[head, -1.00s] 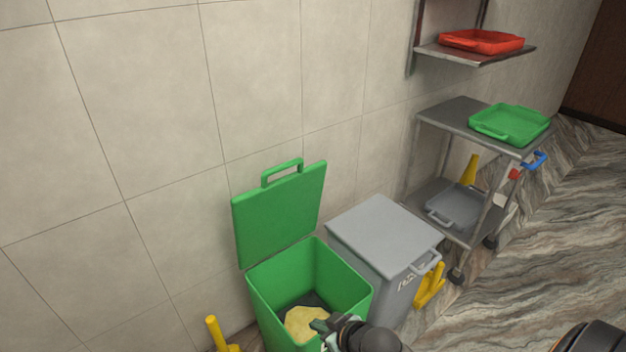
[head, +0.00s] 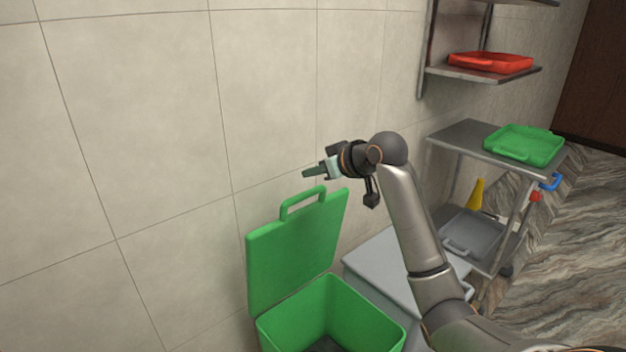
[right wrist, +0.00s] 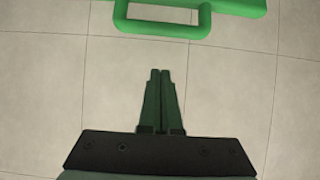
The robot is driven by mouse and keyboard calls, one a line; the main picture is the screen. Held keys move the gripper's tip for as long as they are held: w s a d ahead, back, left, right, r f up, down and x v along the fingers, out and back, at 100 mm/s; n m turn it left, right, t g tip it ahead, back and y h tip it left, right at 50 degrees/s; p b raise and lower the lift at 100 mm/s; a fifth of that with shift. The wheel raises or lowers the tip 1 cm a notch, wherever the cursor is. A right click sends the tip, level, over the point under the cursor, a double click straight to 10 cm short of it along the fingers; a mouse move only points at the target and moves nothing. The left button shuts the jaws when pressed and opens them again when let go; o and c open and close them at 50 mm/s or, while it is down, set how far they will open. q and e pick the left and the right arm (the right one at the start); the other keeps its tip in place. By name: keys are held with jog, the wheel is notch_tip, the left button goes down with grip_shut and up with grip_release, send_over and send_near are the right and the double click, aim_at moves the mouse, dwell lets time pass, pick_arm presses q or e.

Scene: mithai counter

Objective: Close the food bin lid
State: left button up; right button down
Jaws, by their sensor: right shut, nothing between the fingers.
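The green food bin (head: 362,312) stands against the tiled wall, low in the head view. Its green lid (head: 293,250) stands open and upright at the wall side, with a loop handle (head: 303,200) on its top edge. My right gripper (head: 306,173) is shut and empty, just above the handle in the head view. In the right wrist view the shut fingertips (right wrist: 160,72) point towards the handle (right wrist: 160,29), with a gap between them. The lower inside of the bin is mostly cut off by the frame edge. My left gripper is not in view.
A grey lidded bin (head: 375,270) stands right of the green bin, partly behind my right arm. A metal trolley (head: 470,138) holds a green tray (head: 525,143) and a grey tray (head: 470,235). A red tray (head: 490,62) sits on a wall shelf.

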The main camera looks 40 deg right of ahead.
aim_at(304, 193)
jog(key=shift+w+a+f, duration=0.1)
jog(key=shift+w+f, duration=0.4)
jog(key=shift+f, duration=0.4)
jog(key=shift+w+f, duration=0.55)
jog(key=shift+f, duration=0.4)
jog(key=shift+w+a+f, duration=0.1)
jog(key=shift+w+f, duration=0.4)
jog(key=shift+f, duration=0.4)
jog(key=shift+b, duration=0.35)
